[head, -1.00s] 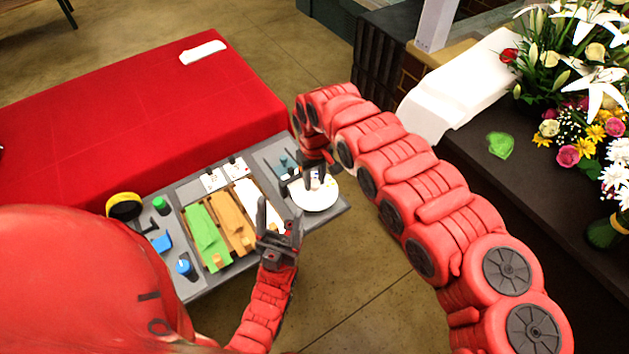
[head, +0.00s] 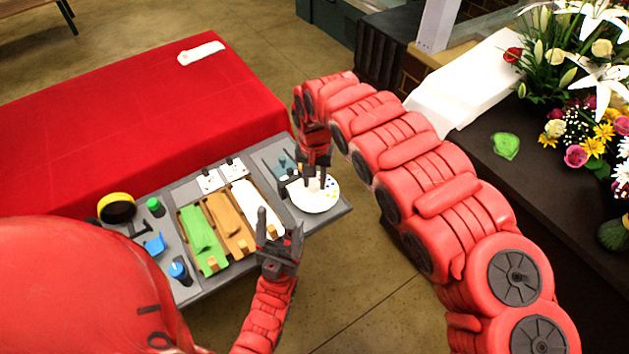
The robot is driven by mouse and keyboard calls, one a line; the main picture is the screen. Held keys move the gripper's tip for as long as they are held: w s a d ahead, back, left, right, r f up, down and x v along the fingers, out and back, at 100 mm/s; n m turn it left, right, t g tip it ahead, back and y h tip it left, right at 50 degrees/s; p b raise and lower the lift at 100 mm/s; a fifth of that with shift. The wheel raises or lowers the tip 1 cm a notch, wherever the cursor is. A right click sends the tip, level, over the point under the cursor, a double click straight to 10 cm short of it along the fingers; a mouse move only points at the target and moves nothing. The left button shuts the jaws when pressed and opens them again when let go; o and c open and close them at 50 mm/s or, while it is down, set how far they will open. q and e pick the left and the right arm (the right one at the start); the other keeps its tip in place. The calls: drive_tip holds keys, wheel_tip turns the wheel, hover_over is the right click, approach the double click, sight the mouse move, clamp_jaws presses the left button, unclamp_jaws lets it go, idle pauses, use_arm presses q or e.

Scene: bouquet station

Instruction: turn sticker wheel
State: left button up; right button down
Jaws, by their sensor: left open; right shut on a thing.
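The sticker wheel (head: 318,199) is a white disc with small coloured dots on its right part. It lies at the right end of the grey tray. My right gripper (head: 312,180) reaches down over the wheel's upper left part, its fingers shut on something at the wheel. The gripped part is too small and covered to make out.
The grey tray (head: 188,287) holds green, orange and white strips (head: 202,238), a yellow-black roll (head: 117,207), and blue and green small items. A red-covered table (head: 130,110) lies behind. A dark counter with flowers (head: 590,110) stands right.

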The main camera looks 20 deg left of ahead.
sight(315, 183)
idle(0.4)
drive_tip(key=c, duration=0.8)
unclamp_jaws()
wheel_tip(315, 183, up, 17)
drive_tip(key=shift+r+b, duration=0.2)
drive_tip(key=shift+b, duration=0.9)
